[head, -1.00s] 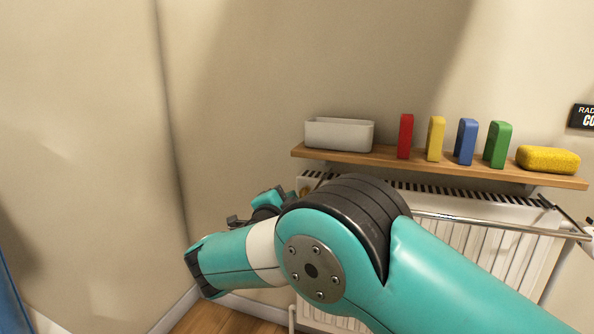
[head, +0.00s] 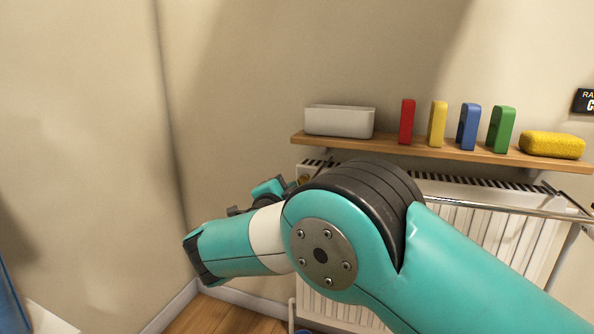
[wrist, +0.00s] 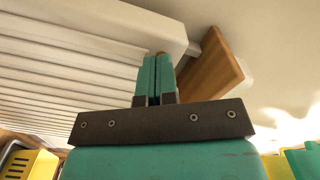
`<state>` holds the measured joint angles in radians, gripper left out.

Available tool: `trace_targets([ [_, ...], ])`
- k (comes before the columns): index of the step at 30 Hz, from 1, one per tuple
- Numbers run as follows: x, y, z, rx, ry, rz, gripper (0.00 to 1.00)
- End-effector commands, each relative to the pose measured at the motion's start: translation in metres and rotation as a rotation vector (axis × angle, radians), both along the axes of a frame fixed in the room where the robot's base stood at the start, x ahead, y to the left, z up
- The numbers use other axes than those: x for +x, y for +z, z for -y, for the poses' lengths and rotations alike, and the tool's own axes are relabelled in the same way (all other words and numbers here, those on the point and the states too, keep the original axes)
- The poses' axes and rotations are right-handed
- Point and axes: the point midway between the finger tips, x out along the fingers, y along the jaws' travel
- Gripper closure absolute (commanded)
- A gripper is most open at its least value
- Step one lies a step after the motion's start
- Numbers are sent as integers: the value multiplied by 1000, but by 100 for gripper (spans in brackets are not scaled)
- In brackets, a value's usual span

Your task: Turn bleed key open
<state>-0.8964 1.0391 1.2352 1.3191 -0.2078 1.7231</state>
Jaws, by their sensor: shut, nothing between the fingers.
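The white radiator (head: 470,225) hangs under the shelf, mostly behind my arm in the head view. A small brass-coloured fitting (head: 303,181) shows at its upper left end, partly covered by my arm; I cannot make out the bleed key itself. In the wrist view the ribbed radiator (wrist: 60,65) fills the left side. My gripper (wrist: 159,60) is shut and empty, its two teal fingers together, with the tips by the radiator's end edge. Whatever lies directly behind the fingertips is hidden, and contact cannot be told.
A wooden shelf (head: 450,154) above the radiator carries a white bin (head: 339,121), red, yellow, blue and green blocks, and a yellow sponge (head: 552,145). A metal rail (head: 500,204) crosses the radiator's front. The wall at left is bare. A yellow basket (wrist: 32,164) shows low in the wrist view.

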Motion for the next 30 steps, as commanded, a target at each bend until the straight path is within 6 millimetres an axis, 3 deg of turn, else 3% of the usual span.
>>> trace_targets([
  [30,-1,-7,4,1,-1,1,100],
])
